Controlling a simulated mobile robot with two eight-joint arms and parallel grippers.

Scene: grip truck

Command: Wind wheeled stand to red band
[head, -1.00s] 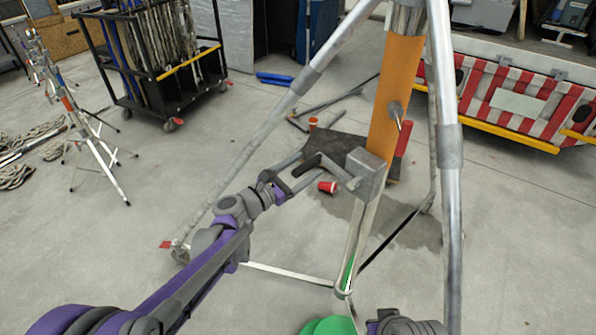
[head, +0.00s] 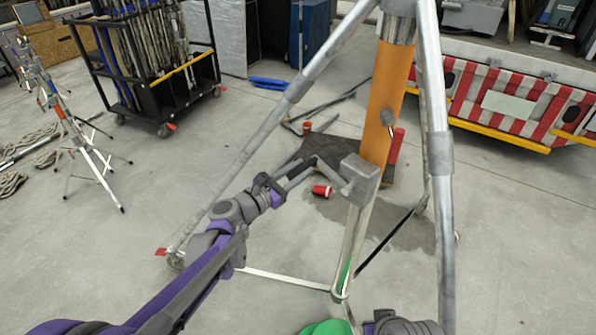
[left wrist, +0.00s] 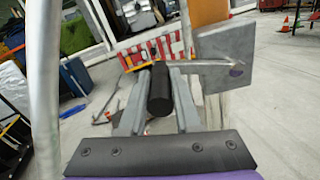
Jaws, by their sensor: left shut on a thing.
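The wheeled stand has long silver legs, an orange column (head: 388,100) and a grey winch box (head: 361,178) low on the column. A caster (head: 175,261) with a red tab is at its left foot. My left gripper (head: 303,171) is at the crank left of the box. In the left wrist view, its fingers are shut on the black crank handle (left wrist: 159,90), with the grey box (left wrist: 222,60) to the right. A red upright strip (head: 396,147) shows beside the column; I cannot tell whether it is the red band. My right gripper is out of view.
Red cups (head: 322,191) and a dark mat (head: 330,152) lie on the floor behind the crank. A black cart (head: 165,90) of poles stands at the back left. A red-and-white barrier (head: 510,100) is at the back right.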

